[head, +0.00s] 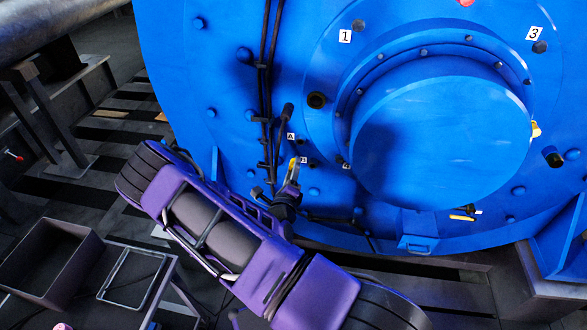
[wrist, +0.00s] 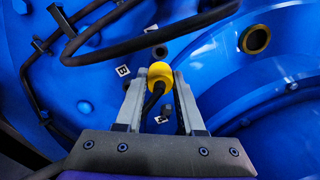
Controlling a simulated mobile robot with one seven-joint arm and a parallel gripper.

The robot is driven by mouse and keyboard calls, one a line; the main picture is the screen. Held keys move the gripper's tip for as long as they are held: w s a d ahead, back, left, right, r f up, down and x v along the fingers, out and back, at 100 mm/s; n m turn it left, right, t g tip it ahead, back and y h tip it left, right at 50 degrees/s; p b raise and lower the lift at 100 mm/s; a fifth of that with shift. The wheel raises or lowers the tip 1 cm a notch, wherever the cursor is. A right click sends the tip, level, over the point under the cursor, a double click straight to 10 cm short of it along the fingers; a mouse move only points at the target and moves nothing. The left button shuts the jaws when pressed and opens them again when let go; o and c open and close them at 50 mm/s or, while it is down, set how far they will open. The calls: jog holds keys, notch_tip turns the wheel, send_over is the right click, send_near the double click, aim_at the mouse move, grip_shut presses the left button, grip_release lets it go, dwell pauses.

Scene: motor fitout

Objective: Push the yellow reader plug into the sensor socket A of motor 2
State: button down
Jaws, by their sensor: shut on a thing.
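My gripper (wrist: 161,82) is shut on the yellow reader plug (wrist: 160,72), which sits between the fingertips with its black cable curling down between the fingers. In the head view the yellow plug (head: 293,167) shows at the tip of my gripper (head: 291,181), close to the blue motor face (head: 330,215). A small label reading A (head: 291,137) is on the face above the plug. In the wrist view a dark round hole (wrist: 160,51) lies just beyond the plug, apart from it in the picture. I cannot tell which socket this is, or whether the plug touches the face.
Black cables (head: 265,90) run down the face left of the labels; a thick one (wrist: 100,45) loops close to the plug in the wrist view. A large round cover (head: 440,140) bulges out at right. A brass-rimmed port (wrist: 255,39) is at upper right. An open bin (head: 50,262) stands at lower left.

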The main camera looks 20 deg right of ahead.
jog(key=shift+a+r, duration=0.1)
jog(key=shift+r, duration=0.05)
jog(key=shift+w, duration=0.15)
jog(key=x, duration=0.4)
jog(key=shift+f, duration=0.2)
jog(key=shift+w+d, duration=0.55)
jog(key=shift+r+p, duration=0.1)
jog(key=shift+p, duration=0.6)
dwell(1.0)
jog(key=shift+x, duration=1.55)
jog(key=shift+c, duration=2.2)
grip_release()
